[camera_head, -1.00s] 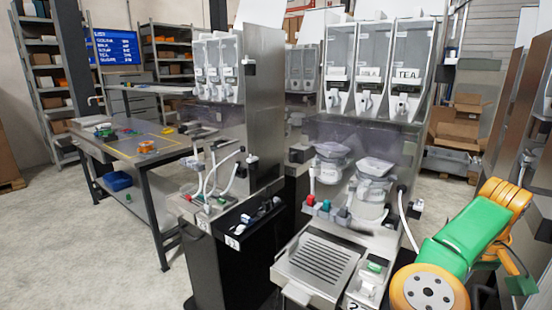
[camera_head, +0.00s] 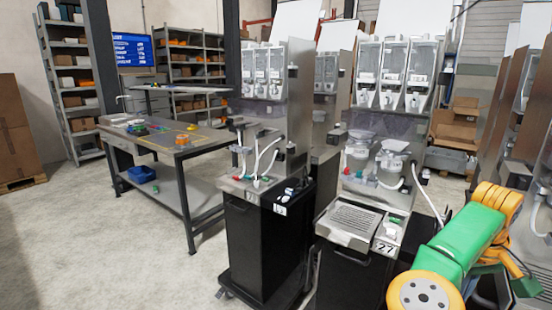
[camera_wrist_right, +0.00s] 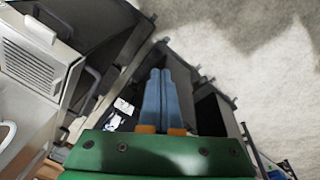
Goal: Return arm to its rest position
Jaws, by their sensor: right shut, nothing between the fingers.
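My right arm (camera_head: 460,240), green with orange joints, is folded at the right edge of the head view, in front of the dispenser machines. In the right wrist view, my right gripper (camera_wrist_right: 162,74) has its two blue fingers together with nothing between them. It points over the floor, near the dark machine cabinets, and appears apart from them. My left arm and left gripper are out of view.
A dispenser machine with a grated tray (camera_head: 352,222) stands close to my right arm. Another machine's black cabinet (camera_head: 255,245) is to its left. A workbench (camera_head: 190,150) stands further left. The floor (camera_head: 110,260) at the front left is clear.

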